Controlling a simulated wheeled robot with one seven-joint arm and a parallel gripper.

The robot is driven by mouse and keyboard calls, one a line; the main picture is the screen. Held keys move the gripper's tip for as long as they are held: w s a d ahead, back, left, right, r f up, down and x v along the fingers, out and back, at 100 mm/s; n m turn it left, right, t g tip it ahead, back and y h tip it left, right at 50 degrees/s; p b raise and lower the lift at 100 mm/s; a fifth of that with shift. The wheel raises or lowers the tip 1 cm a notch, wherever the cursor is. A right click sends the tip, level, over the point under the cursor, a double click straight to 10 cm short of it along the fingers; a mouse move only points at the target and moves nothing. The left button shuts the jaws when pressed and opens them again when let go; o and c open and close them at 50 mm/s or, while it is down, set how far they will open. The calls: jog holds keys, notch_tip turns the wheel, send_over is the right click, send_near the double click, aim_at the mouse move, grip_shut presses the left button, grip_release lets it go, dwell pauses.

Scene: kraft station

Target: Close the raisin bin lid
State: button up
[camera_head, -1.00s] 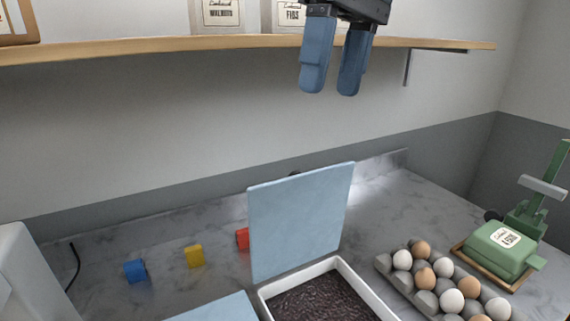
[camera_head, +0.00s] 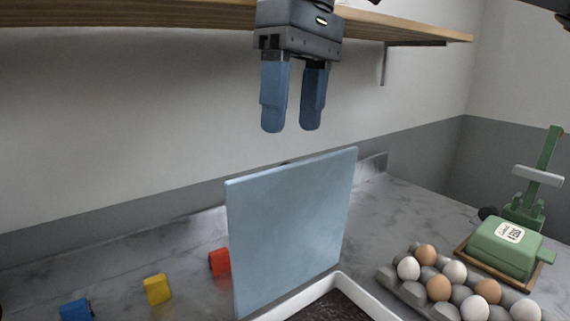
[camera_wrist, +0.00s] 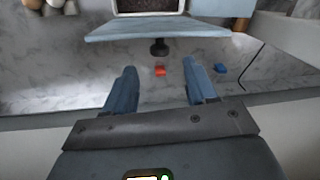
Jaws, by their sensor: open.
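The raisin bin (camera_head: 362,296) is white and holds dark raisins (camera_head: 335,308) at the bottom of the head view. Its light blue lid (camera_head: 292,230) stands open, nearly upright. In the wrist view the lid (camera_wrist: 160,28) shows near the top, with a dark knob (camera_wrist: 159,47) on its back side and the raisins (camera_wrist: 150,5) beyond it. My gripper (camera_head: 292,130) is open and empty, above the lid's top edge and apart from it. In the wrist view the gripper's blue fingers (camera_wrist: 162,80) point toward the lid's knob side.
Red (camera_head: 219,262), yellow (camera_head: 157,289) and blue (camera_head: 76,309) blocks lie on the marble counter left of the lid. An egg carton (camera_head: 408,290) with several eggs and a green dish (camera_head: 500,248) stand right. A wooden shelf (camera_head: 420,28) runs above, close to my gripper.

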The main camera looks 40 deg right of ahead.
jog(key=shift+s+a+f, duration=0.1)
jog(key=shift+a+f, duration=0.15)
jog(key=shift+f, duration=1.35)
jog(key=shift+a+f, duration=0.2)
jog(key=shift+f, duration=1.35)
jog(key=shift+c, duration=0.4)
grip_shut()
